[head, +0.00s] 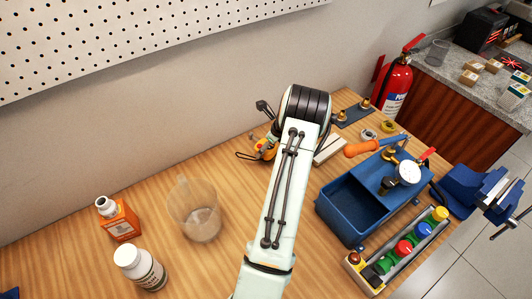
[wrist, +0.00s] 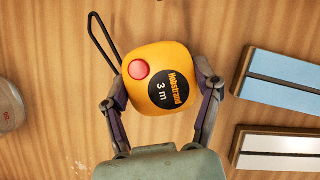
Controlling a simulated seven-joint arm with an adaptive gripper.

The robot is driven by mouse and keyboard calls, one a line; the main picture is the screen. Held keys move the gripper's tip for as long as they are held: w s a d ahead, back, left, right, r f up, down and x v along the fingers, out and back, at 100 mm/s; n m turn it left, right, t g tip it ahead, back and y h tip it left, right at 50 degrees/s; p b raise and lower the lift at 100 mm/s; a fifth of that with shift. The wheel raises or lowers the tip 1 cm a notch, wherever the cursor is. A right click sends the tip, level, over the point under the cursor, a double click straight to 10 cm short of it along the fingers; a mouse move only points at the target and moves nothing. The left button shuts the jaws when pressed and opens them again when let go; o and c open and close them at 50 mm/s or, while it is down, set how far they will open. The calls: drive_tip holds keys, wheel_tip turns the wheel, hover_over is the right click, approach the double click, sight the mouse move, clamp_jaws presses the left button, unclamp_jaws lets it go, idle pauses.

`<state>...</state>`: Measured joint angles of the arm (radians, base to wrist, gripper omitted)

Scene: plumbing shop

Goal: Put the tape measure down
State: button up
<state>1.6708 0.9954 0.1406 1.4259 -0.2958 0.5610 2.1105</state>
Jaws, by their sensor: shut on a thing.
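The tape measure (wrist: 160,62) is yellow-orange with a red button, a black label reading 3 m and a black wrist loop. In the wrist view my gripper (wrist: 163,85) is shut on it, one finger on each side. In the head view the tape measure (head: 265,150) shows partly behind my arm, near the back of the wooden bench (head: 165,172). My gripper is mostly hidden there by the arm. I cannot tell whether the tape measure touches the wood.
Two pale bars (wrist: 285,80) (wrist: 275,147) lie right of the tape measure. A clear jug (head: 195,210), an orange bottle (head: 119,219) and a white bottle (head: 140,268) stand at left. A blue test pump (head: 350,212) and a tray of coloured caps (head: 398,252) are at right.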

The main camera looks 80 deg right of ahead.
sight(266, 154)
drive_tip(key=shift+f, duration=1.5)
drive_tip(key=shift+f, duration=0.15)
drive_tip(key=o, duration=1.2)
